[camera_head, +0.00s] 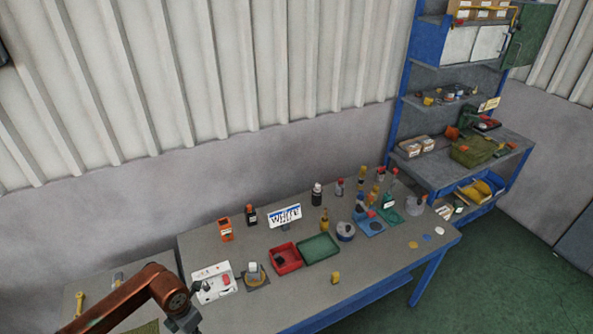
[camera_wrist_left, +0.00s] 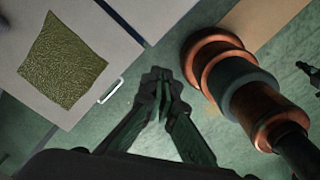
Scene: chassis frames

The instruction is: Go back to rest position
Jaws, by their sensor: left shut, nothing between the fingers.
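My left arm comes in at the lower left of the head view, copper and dark, with its wrist end (camera_head: 182,312) near the front edge of the workbench (camera_head: 230,310). Its fingertips are cut off by the bottom of that view. In the left wrist view my left gripper (camera_wrist_left: 158,90) is shut with nothing between its fingers, above the green floor (camera_wrist_left: 190,30). A copper and dark part of my own arm shows on the right of that view. My right gripper is in neither view.
The workbench holds a red tray (camera_head: 285,270), a green tray (camera_head: 332,256), a white sign (camera_head: 285,215) and several bottles. A blue shelf unit (camera_head: 398,105) stands at the back right. A green mat (camera_wrist_left: 50,75) lies on a pale surface in the left wrist view.

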